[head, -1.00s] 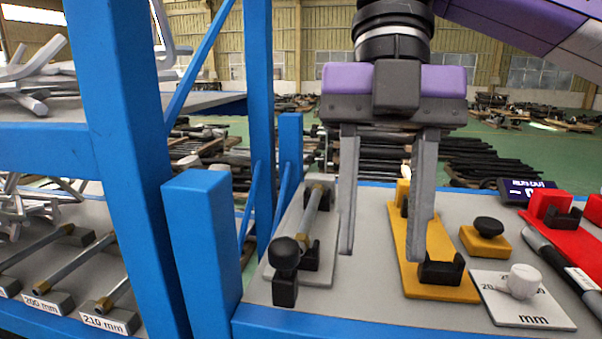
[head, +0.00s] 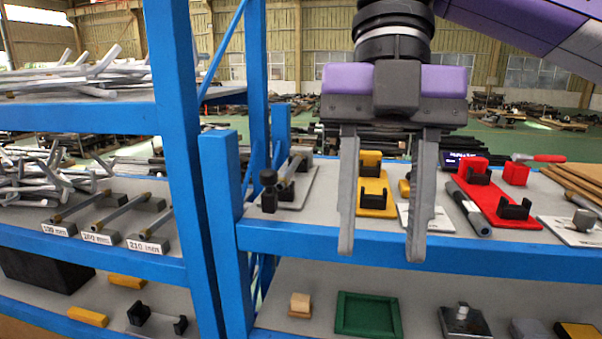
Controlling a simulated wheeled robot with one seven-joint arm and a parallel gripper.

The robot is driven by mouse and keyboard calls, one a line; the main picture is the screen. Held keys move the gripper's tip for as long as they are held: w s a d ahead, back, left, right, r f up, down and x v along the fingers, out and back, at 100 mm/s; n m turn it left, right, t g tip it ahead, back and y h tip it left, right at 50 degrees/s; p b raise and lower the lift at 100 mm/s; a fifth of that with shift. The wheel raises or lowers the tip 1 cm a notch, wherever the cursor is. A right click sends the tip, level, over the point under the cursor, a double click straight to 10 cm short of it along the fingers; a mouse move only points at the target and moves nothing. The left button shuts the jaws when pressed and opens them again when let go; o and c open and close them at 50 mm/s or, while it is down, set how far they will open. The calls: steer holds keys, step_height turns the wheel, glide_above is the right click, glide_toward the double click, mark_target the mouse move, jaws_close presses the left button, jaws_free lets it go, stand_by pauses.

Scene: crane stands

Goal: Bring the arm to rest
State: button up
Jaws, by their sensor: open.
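My gripper (head: 384,250) hangs in the upper middle of the head view, fingers pointing down. Its two long grey fingers are apart with nothing between them. It appears in front of the upper shelf (head: 480,255) of a blue rack, and its fingertips overlap the shelf's front edge in the picture. The exact gap between fingers and shelf cannot be told. My purple arm link (head: 520,25) runs off to the upper right.
The upper shelf holds a grey fixture with a rod (head: 290,180), a yellow fixture (head: 372,205) and a red fixture (head: 500,205). A green tray (head: 369,332) is on the lower shelf. A blue post (head: 185,150) stands left. Labelled rods (head: 130,215) lie beyond it.

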steer(key=w+a+m+t+y+b, duration=0.1)
steer(key=w+a+m+t+y, duration=1.05)
steer(key=a, duration=0.65)
steer(key=w+d+m+t+y+b, duration=0.1)
steer(key=w+d+m+t+y, duration=0.4)
steer(key=m+t, duration=0.15)
steer(key=s+d+f+m+t+h+b, duration=0.1)
steer(key=s+d+f+m+t+h, duration=0.35)
steer(key=d+f+m+h, duration=0.4)
steer(key=s+d+f+m+t+h+b, duration=0.1)
steer(key=s+d+f+m+t+h, duration=0.3)
steer(key=d+f+m, duration=0.6)
steer(key=s+d+f+n+g+h+b, duration=0.1)
steer(key=s+d+f+g+h, duration=0.1)
steer(key=s+f, duration=1.1)
steer(key=s+d+f+n+g+h+b, duration=0.1)
steer(key=s+d+f+g, duration=0.4)
steer(key=s+f, duration=0.9)
steer(key=s+d+h+b, duration=0.1)
steer(key=s, duration=0.5)
steer(key=shift+s+f+n+h, duration=0.2)
steer(key=shift+f+n+h, duration=0.1)
steer(key=shift+n+h, duration=0.1)
